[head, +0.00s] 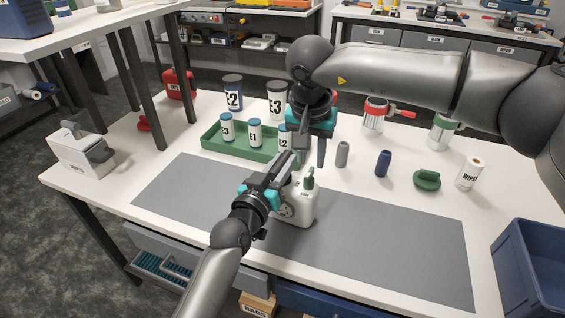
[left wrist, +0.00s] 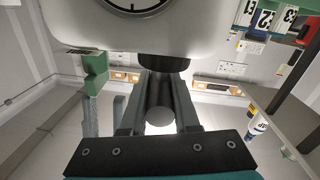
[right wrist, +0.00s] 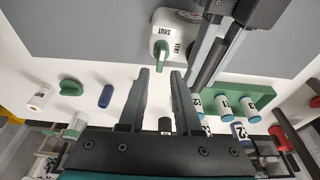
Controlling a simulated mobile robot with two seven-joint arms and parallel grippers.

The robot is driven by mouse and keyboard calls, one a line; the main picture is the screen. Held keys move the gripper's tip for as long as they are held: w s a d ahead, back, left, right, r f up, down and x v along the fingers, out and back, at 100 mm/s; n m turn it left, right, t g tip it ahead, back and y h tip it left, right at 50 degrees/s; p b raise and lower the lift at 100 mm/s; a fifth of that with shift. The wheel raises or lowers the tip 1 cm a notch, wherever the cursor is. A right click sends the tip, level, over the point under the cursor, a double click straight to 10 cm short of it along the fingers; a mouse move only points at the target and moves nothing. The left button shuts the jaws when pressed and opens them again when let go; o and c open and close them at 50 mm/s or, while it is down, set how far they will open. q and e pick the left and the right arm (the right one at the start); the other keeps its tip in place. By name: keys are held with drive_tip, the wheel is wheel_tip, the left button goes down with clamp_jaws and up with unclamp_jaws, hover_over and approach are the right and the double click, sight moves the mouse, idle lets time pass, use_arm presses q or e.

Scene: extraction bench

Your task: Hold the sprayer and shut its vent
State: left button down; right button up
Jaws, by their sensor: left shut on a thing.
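The white sprayer (head: 298,208) stands upright on the grey mat, with a green vent lever (head: 308,181) on top. My left gripper (head: 283,170) is shut on the sprayer's dark handle (left wrist: 160,108), above the white body (left wrist: 205,25). The lever also shows in the left wrist view (left wrist: 95,70). My right gripper (head: 312,150) is open and empty, pointing down behind the sprayer, apart from the lever. In the right wrist view the lever (right wrist: 161,55) sits by the words VENT and SHUT; I cannot tell its exact setting.
A green tray (head: 211,140) with several labelled bottles stands behind the sprayer. A grey cylinder (head: 342,155), a blue cylinder (head: 383,163), a green object (head: 427,180) and a wipes roll (head: 469,172) stand to the right. The mat's right part (head: 400,245) is clear.

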drive_tip(key=shift+v, duration=0.85)
drive_tip(key=shift+w, duration=0.2)
use_arm(q)
drive_tip(key=c, duration=0.6)
unclamp_jaws()
drive_tip(key=v, duration=1.2)
drive_tip(key=shift+f, duration=0.1)
